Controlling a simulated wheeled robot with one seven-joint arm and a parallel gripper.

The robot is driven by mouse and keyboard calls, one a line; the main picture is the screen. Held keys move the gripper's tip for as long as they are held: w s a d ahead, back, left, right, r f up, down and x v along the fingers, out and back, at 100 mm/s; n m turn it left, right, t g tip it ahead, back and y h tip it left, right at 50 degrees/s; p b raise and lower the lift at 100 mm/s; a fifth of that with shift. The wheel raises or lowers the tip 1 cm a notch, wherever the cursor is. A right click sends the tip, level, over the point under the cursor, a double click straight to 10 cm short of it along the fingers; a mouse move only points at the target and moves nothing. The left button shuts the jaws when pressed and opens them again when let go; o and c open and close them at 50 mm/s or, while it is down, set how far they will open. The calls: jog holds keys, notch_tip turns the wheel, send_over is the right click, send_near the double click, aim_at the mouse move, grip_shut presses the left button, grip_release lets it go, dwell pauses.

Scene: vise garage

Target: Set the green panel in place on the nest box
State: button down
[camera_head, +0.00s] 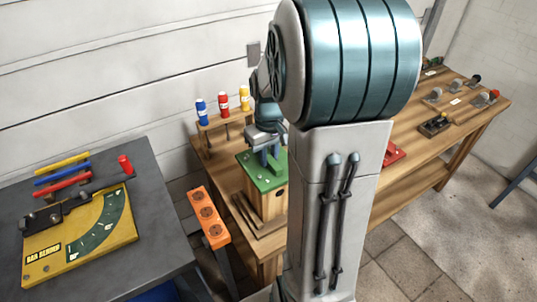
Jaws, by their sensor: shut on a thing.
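The fingers hide the exact grip point. The panel looks roughly level, but I cannot tell whether it rests fully on the box or sits slightly above it. My arm hides the box's right side.
Thin dark wooden strips (243,214) lie left of the box.

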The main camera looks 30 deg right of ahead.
jog(key=c, duration=0.9)
grip_release()
jog(key=shift+r+p, duration=2.7)
jog(key=shift+r, duration=0.85)
jog(key=s+a+r+t, duration=0.1)
jog(key=s+a, duration=0.3)
jog(key=s+a+r+t+b, duration=0.1)
jog(key=s+a+r, duration=0.1)
jog(key=s+a, duration=0.2)
jog(key=s+a+r+t, duration=0.1)
jog(key=s+a+r, duration=0.1)
jog(key=s+a, duration=0.2)
jog(key=shift+s+a+r+t+b, duration=0.15)
jog(key=shift+s+t+b, duration=0.1)
jog(key=shift+t+b, duration=0.15)
